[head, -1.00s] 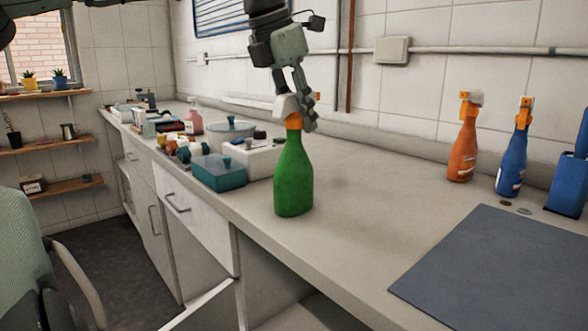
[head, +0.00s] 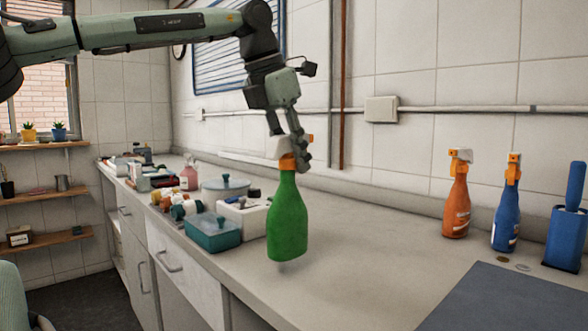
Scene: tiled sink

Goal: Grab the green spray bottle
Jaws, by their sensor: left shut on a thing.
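The green spray bottle (head: 287,222) is upright in the middle of the head view, with an orange collar and a white spray head. My left gripper (head: 293,153) is shut on its top, around the neck and spray head. The bottle's base appears slightly above the counter (head: 360,250), with a soft shadow below it. Part of the spray head is hidden by the fingers. My right gripper is not in view.
An orange spray bottle (head: 457,200), a blue spray bottle (head: 507,208) and a blue brush holder (head: 566,232) stand at the right. A teal box (head: 212,235) and several items stand left of the green bottle. A dark mat (head: 510,302) lies at the front right.

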